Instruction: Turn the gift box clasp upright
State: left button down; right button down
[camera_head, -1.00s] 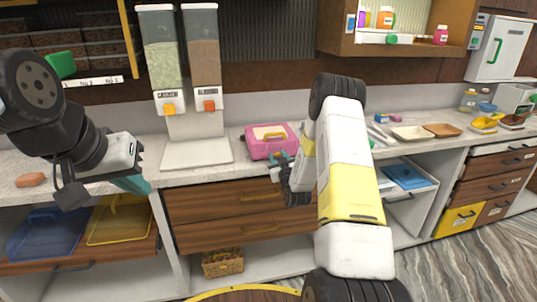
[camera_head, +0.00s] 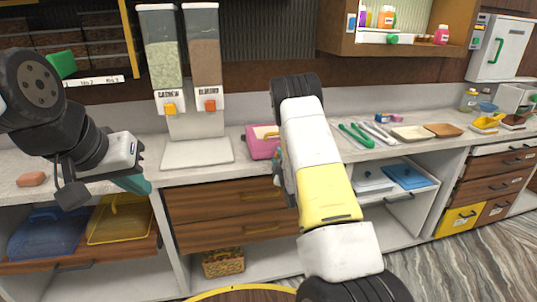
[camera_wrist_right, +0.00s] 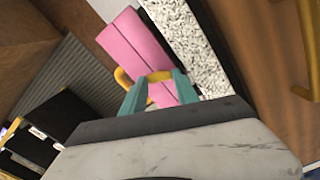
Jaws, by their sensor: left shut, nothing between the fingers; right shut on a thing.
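The pink gift box (camera_head: 259,148) sits on the counter right of the dispensers, partly hidden behind my right arm in the head view. In the right wrist view the pink box (camera_wrist_right: 133,40) lies just beyond my right gripper (camera_wrist_right: 158,86). The teal fingers are shut on a part at the box's front, seemingly the clasp; a yellow curved piece (camera_wrist_right: 124,78) shows beside them. The clasp's angle is mostly hidden. My left gripper (camera_head: 132,184) is shut and empty in front of the counter at the left.
Two dispensers (camera_head: 184,60) on a white base stand left of the box. Green tongs (camera_head: 356,135) and trays (camera_head: 409,133) lie to the right on the counter.

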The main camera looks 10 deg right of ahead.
jog(key=n, duration=0.4)
jog(key=shift+f+n, duration=0.15)
jog(key=shift+n, duration=0.15)
dwell(0.5)
jog(key=c, duration=0.9)
grip_release()
